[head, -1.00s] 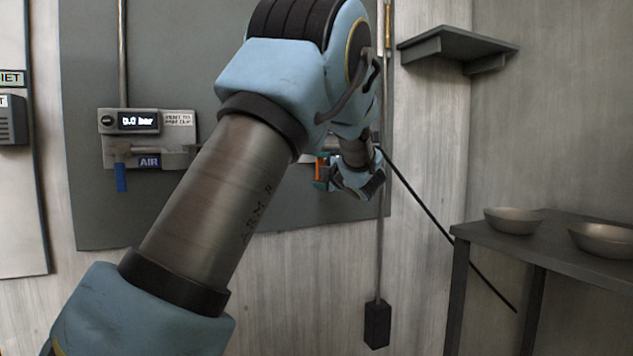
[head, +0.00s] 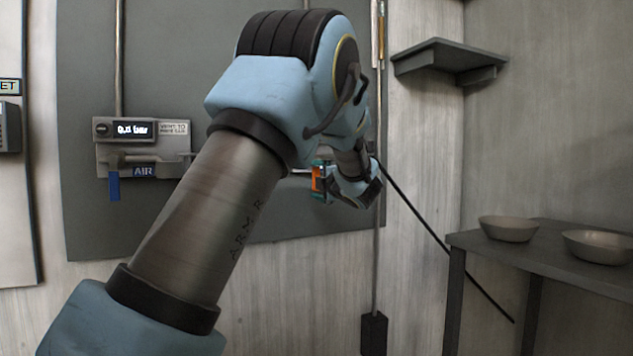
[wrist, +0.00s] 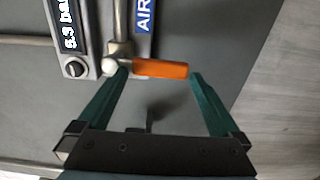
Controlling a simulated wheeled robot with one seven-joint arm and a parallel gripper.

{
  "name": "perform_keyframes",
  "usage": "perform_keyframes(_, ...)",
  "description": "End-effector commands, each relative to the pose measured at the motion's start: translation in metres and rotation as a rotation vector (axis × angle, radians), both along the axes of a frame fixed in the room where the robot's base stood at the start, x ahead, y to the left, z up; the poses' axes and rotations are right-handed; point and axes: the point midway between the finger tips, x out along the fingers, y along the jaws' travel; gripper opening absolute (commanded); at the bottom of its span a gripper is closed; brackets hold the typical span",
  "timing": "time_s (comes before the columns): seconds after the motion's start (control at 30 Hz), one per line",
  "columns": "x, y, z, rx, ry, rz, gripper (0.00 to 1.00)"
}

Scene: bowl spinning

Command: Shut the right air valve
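The right air valve has an orange handle, seen in the head view (head: 318,180) partly behind my arm. In the wrist view the orange handle (wrist: 160,69) lies across the gap between my fingers, crosswise to the metal pipe; in the head view it hangs downward. A metal valve body (wrist: 116,66) joins it near the left fingertip. My gripper (wrist: 158,74) is open, its teal fingers at either end of the handle; whether they touch it I cannot tell. In the head view my gripper (head: 353,190) is beside the valve. The display (wrist: 69,25) reads about 5.3 bar.
A second air valve with a blue handle (head: 113,186) hangs down at left under a small display (head: 133,129). At right are a wall shelf (head: 450,60) and a table (head: 540,252) with two bowls (head: 508,228). A dark cable (head: 430,232) slants below my gripper.

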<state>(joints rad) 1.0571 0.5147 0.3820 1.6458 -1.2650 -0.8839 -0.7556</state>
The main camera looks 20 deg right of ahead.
Motion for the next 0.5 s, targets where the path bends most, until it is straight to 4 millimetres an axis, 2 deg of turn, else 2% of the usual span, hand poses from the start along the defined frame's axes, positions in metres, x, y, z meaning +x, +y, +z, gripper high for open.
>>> perform_keyframes(0.13, -0.002, 0.0, 0.0, 0.001, 0.0, 0.0, 1.0)
perform_keyframes(0.23, -0.011, -0.002, 0.0, 0.001, 0.001, -0.002, 1.0)
perform_keyframes(0.5, -0.063, -0.009, 0.0, 0.0, 0.001, -0.003, 1.0)
